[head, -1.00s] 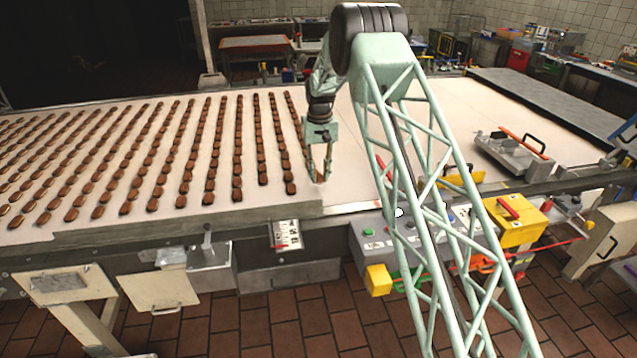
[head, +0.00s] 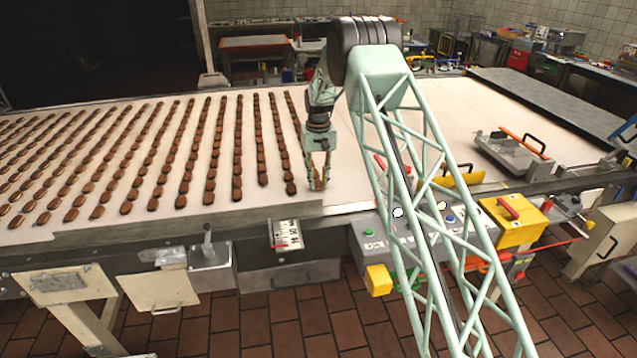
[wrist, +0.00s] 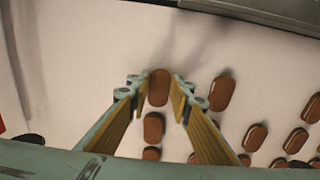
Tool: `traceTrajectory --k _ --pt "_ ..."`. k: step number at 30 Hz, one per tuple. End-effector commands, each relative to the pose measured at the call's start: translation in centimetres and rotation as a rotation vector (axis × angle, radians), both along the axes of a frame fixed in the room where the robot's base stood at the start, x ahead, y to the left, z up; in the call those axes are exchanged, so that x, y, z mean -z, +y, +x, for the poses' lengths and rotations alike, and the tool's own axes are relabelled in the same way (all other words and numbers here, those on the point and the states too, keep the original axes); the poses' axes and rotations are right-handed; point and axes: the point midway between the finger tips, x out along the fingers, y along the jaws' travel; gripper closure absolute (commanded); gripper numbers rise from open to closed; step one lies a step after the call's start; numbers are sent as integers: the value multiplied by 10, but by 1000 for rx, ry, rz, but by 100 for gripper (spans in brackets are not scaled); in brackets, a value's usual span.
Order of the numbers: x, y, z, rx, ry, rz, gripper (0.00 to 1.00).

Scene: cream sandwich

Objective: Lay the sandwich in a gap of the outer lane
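A brown oval sandwich (wrist: 159,87) lies on the pale belt (wrist: 80,60), between my fingertips in the wrist view. My gripper (head: 317,184) points down at the near end of the rightmost lane, close to the belt's front edge. Its fingers (wrist: 158,84) stand on both sides of the sandwich, with a narrow strip of belt showing on each side. The gripper looks open. In the wrist view another sandwich (wrist: 153,128) lies in line behind it, with a small space between the two. The sandwich's lower sides are partly hidden in the head view.
Several lanes of sandwiches cover the belt to the left; the neighbouring lane's end sandwich (head: 291,189) is close to my gripper. The belt to the right is bare up to a metal device (head: 515,152). A control box (head: 385,235) stands below the front edge.

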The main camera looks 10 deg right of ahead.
Motion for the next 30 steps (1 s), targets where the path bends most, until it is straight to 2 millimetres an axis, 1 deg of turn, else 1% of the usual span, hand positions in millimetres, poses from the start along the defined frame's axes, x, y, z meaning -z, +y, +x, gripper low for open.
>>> traceTrajectory --k 4,5,9,22,26,30 --pt "3 0 0 0 0 0 86" --pt "3 0 0 0 0 0 80" --pt "3 0 0 0 0 0 67" --pt "0 0 0 0 0 0 67" --pt "-6 0 1 0 -1 0 67" --pt "-20 0 1 0 -2 0 67"
